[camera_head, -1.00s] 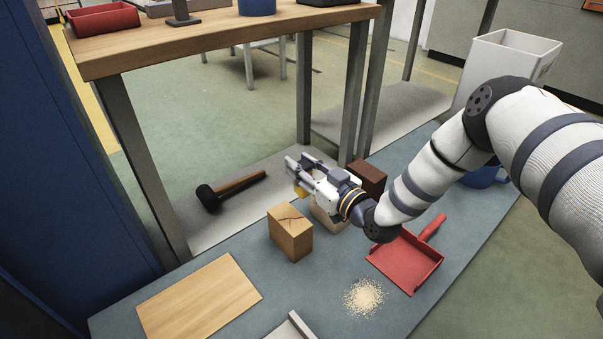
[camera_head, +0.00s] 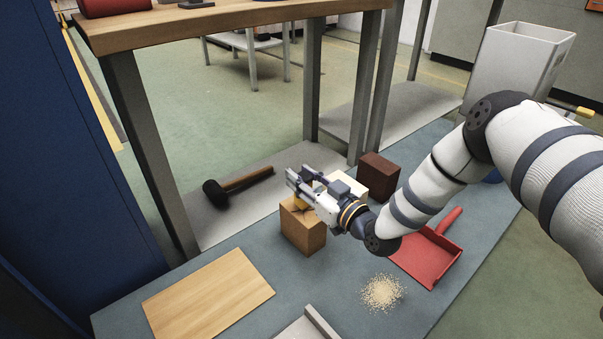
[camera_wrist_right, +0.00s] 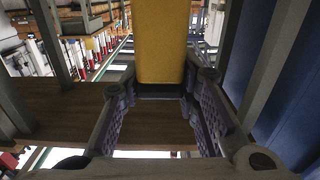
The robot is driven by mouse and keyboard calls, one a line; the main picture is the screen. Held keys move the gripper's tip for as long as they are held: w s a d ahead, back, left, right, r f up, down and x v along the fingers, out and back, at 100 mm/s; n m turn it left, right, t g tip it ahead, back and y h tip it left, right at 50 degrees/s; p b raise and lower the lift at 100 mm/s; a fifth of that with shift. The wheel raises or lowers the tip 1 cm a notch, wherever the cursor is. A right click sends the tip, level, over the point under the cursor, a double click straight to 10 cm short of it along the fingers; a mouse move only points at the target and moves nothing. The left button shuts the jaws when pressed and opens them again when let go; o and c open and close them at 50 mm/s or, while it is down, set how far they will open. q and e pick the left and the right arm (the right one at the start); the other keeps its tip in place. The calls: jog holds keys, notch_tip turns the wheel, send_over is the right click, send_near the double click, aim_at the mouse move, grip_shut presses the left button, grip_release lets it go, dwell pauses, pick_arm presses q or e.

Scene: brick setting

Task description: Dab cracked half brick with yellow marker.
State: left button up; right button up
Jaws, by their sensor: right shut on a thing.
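The cracked half brick (camera_head: 302,234) is a tan-orange block standing on the blue-grey surface in the head view. My right gripper (camera_head: 304,190) is directly over it and hides much of its top, including most of the crack. The gripper is shut on the yellow marker (camera_head: 300,203), whose small visible part is at the brick's top. I cannot tell whether it touches the brick. In the right wrist view, the yellow marker (camera_wrist_right: 160,40) fills the upper middle between the finger pads. My left gripper is not in view.
A pale brick (camera_head: 350,183) and dark brown brick (camera_head: 379,172) stand just behind the wrist. A hammer (camera_head: 240,184), wooden board (camera_head: 208,295), red dustpan (camera_head: 428,258) and crumb pile (camera_head: 382,292) lie around. A bench top (camera_head: 240,25) on metal legs stands behind.

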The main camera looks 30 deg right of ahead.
jog(key=shift+r, duration=0.15)
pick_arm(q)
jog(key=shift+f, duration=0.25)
pick_arm(e)
jog(key=shift+f, duration=0.6)
dwell(0.5)
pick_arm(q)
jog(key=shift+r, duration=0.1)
pick_arm(e)
jog(key=shift+s+f, duration=0.1)
dwell(0.7)
notch_tip(320, 180, up, 7)
jog(key=p, duration=0.5)
jog(key=shift+r, duration=0.2)
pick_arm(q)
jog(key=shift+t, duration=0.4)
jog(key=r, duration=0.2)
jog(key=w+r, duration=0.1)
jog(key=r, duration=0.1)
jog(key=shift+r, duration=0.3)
pick_arm(e)
jog(key=shift+f, duration=0.15)
